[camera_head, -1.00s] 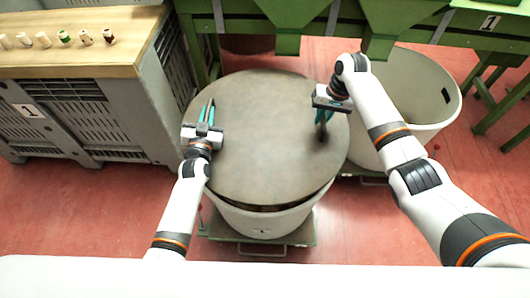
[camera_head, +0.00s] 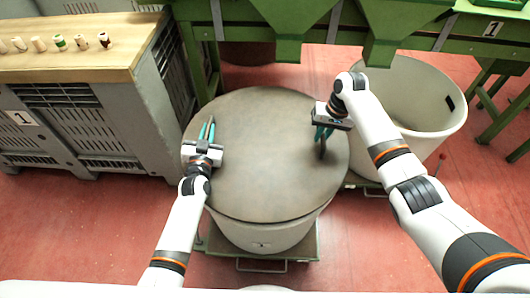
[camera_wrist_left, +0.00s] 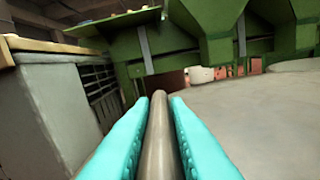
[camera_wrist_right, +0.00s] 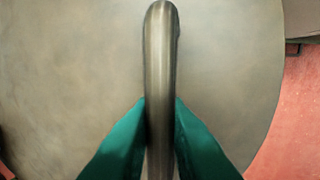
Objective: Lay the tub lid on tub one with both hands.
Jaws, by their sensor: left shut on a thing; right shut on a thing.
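The tub lid (camera_head: 265,165), a large round grey-brown disc, covers the top of the near tub (camera_head: 262,238). Its front edge meets the tub's rim with no clear gap showing; the far rim is hidden beneath it. My left gripper (camera_head: 208,130), at the lid's left side, is shut on a brownish bar of the lid (camera_wrist_left: 157,140), apparently a handle. My right gripper (camera_head: 322,133), at the lid's right side, is shut on a dark arched handle (camera_wrist_right: 160,60) standing up from the lid.
An open pale tub (camera_head: 425,95) stands close behind on the right. Green machinery with hoppers (camera_head: 290,25) runs along the back. A grey crate marked 1 (camera_head: 75,130) stands at left under a wooden top (camera_head: 80,45) with several corks. The near tub rests on a green dolly (camera_head: 300,248).

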